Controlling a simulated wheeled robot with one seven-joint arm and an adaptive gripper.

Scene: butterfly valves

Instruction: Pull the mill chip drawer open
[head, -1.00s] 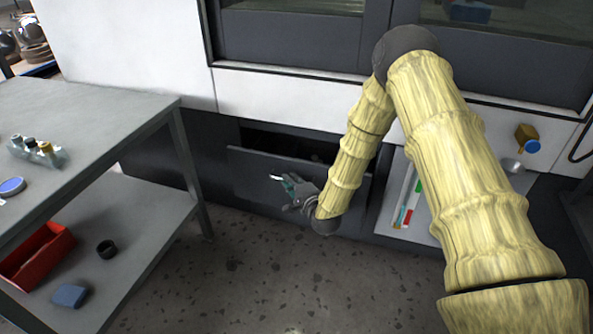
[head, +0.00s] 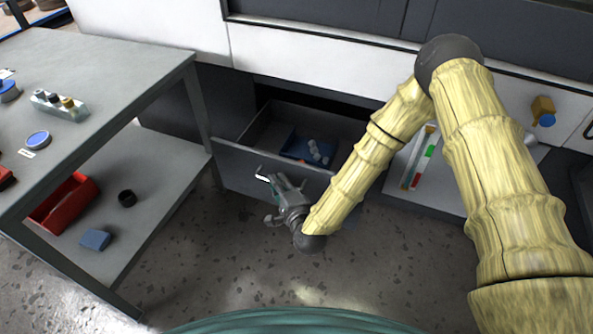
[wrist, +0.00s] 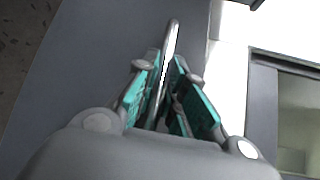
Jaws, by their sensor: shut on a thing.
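The mill chip drawer (head: 237,170) is a dark grey drawer low in the machine front. It stands well out from the machine, with its inside in view from above. A blue piece (head: 300,148) and several small pale round items (head: 316,150) lie in it. My gripper (head: 268,180) is at the drawer's front face, shut on the bright metal bar handle (head: 263,174). In the wrist view the handle (wrist: 172,42) runs between the teal-padded fingers of my gripper (wrist: 168,85). My arm hides the drawer's right end.
A grey two-level table (head: 130,60) stands at the left, its leg close to the drawer's left end. Its lower shelf bears a red bin (head: 68,203), a black ring (head: 127,198) and a blue block (head: 95,239). Speckled floor (head: 200,265) lies clear before the drawer.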

